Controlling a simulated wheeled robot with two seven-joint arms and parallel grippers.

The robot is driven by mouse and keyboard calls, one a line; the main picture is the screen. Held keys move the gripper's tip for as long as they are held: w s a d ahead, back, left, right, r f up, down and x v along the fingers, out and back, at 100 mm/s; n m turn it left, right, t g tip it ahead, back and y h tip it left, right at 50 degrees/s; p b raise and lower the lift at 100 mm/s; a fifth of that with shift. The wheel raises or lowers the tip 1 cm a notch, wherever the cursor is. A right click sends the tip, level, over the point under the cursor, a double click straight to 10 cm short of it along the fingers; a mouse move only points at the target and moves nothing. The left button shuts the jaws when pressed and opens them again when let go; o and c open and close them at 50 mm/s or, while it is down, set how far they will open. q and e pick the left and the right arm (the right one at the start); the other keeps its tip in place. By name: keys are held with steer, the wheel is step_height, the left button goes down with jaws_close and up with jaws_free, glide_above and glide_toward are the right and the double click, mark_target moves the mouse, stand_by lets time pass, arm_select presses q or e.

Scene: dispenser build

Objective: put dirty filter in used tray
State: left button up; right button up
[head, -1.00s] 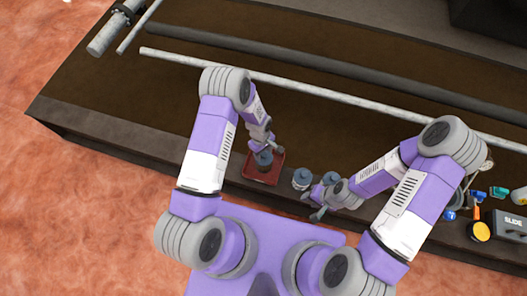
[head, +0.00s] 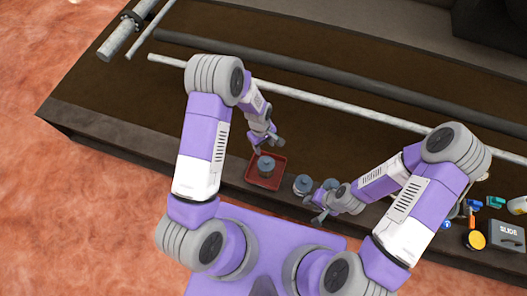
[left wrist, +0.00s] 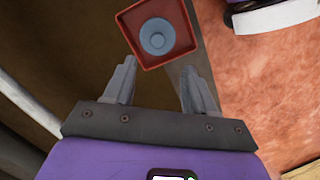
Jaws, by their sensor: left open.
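The red used tray (head: 279,175) sits on the bench between my arms. A blue-grey round filter (head: 266,165) stands upright inside it. In the left wrist view the tray (left wrist: 130,22) lies just past the fingertips, with the filter (left wrist: 157,37) near its middle. My left gripper (head: 266,145) is open and empty, at the far side of the tray, clear of the filter; its spread fingers show in the left wrist view (left wrist: 158,75). My right gripper (head: 314,208) is low beside two similar canisters, too small to tell whether open or shut.
One similar canister (head: 302,184) stands right of the tray; another (head: 330,184) is partly hidden by my right wrist. A long pale pipe (head: 340,98) runs behind. Small tools and a grey case (head: 507,235) are at the right.

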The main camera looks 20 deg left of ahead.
arm_select(q)
steer(key=s+d+f+m+h, duration=0.1)
steer(key=s+m, duration=0.3)
steer(key=s, duration=0.4)
steer(key=s+d+f+m+t+h, duration=0.1)
steer(key=s+m, duration=0.3)
steer(key=s, duration=0.4)
steer(key=shift+d+h, duration=0.4)
steer(key=shift+d, duration=0.4)
